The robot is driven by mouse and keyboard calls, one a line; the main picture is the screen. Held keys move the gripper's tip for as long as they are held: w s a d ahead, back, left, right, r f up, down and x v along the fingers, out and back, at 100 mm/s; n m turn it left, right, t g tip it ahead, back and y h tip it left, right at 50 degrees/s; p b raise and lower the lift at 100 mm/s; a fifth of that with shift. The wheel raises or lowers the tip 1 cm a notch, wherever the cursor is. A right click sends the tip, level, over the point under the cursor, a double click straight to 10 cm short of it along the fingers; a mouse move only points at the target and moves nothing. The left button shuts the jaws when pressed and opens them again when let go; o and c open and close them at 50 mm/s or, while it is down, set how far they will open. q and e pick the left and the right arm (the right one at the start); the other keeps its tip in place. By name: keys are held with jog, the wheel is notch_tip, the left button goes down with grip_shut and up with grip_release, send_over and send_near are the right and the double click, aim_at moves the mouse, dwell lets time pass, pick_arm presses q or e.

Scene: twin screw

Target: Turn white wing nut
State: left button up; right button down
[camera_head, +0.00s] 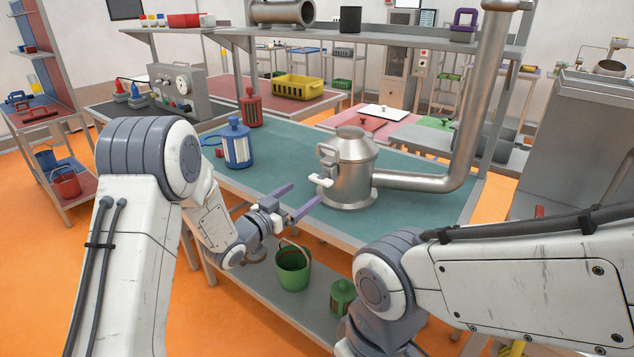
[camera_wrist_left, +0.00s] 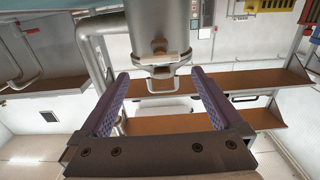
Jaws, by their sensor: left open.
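The white wing nut (camera_head: 319,181) sits on the side of a grey metal vessel (camera_head: 350,182), below its bracket-like handle. In the left wrist view a pale piece that seems to be the wing nut (camera_wrist_left: 161,72) shows against the vessel (camera_wrist_left: 153,28), between and beyond the fingertips. My left gripper (camera_head: 304,195) has its purple fingers spread, pointing at the wing nut from the front left. It is open and empty, with a small gap to the nut; the left wrist view also shows this gripper (camera_wrist_left: 160,78). My right arm shows at lower right, but its gripper is out of view.
The vessel stands on a teal bench top (camera_head: 275,172), with a thick pipe (camera_head: 430,181) running right and up. A blue lantern-like can (camera_head: 236,145) and a red one (camera_head: 250,110) stand left. A green bucket (camera_head: 293,267) is on the lower shelf.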

aim_at(318, 182)
pick_arm(q)
jog(key=p+x, duration=0.1)
jog(key=x, duration=0.6)
jog(key=shift+w+d, duration=0.2)
jog(key=c, duration=1.1)
